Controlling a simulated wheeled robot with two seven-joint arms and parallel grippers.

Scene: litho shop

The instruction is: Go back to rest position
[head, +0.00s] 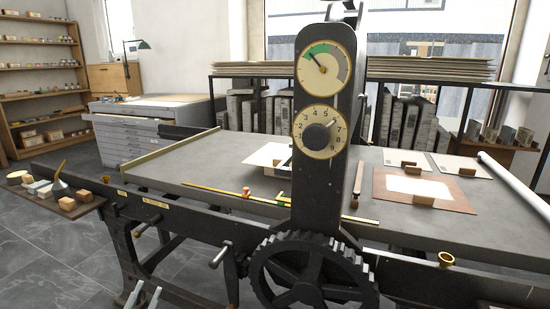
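My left gripper (146,290) shows only by its two light grey fingertips at the bottom edge, left of centre. The tips stand apart with nothing between them. They are in front of the dark frame of the litho press, low over the grey tiled floor. The rest of that arm is below the picture. My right gripper is not in view. The press has a dark upright column (327,190) with two round dials and a large toothed wheel (313,274) at its foot.
The grey press bed (225,165) spans the middle, with paper sheets and a brown board (445,196). A side tray (85,208) with small blocks juts out at left. Crank handles (222,254) stick out from the press frame. Tiled floor (50,265) is free at lower left.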

